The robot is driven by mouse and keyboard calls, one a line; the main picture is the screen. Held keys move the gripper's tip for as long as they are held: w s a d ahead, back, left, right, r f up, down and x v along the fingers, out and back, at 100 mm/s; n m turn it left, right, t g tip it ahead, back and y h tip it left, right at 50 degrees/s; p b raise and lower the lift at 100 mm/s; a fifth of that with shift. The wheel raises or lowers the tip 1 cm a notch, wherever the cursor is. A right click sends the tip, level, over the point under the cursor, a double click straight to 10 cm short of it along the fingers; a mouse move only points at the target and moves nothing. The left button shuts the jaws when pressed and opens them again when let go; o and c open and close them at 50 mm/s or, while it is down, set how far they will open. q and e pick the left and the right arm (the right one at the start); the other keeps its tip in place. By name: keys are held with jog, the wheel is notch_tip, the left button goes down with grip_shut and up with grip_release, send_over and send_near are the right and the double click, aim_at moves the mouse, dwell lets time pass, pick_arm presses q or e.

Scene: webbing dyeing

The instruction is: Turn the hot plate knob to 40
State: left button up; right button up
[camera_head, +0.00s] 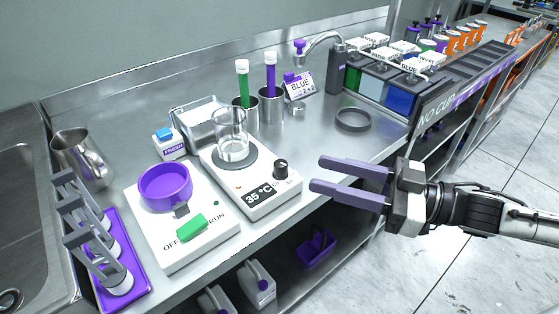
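The white hot plate (262,209) sits near the front edge of the bench, with a glass beaker (232,140) on its round dark plate. Its display (259,193) reads 35 °C. The black knob (281,169) is on the hot plate's front right, beside the display, with a light mark on its top. My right gripper (316,175) comes in from the right, with its two purple fingers apart and nothing between them. The fingertips point left toward the knob and are a little to its right, apart from it. My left gripper is out of view.
A white device with a purple ring (166,187) and green switch (192,227) stands left of the hot plate. Metal cups (270,108) with capped tubes stand behind. A dark ring (352,119) lies behind my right gripper. A purple tray (122,270) is at front left.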

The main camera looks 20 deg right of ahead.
aim_at(280, 164)
jog(key=shift+b+x, duration=0.7)
jog(key=shift+x, duration=0.45)
jog(key=shift+b+x, duration=0.45)
jog(key=shift+x, duration=2.45)
jog(key=shift+w+a+p, duration=0.35)
jog(key=shift+w+a, duration=0.1)
jog(key=shift+a, duration=0.05)
grip_shut()
jog(key=shift+a+f, duration=0.1)
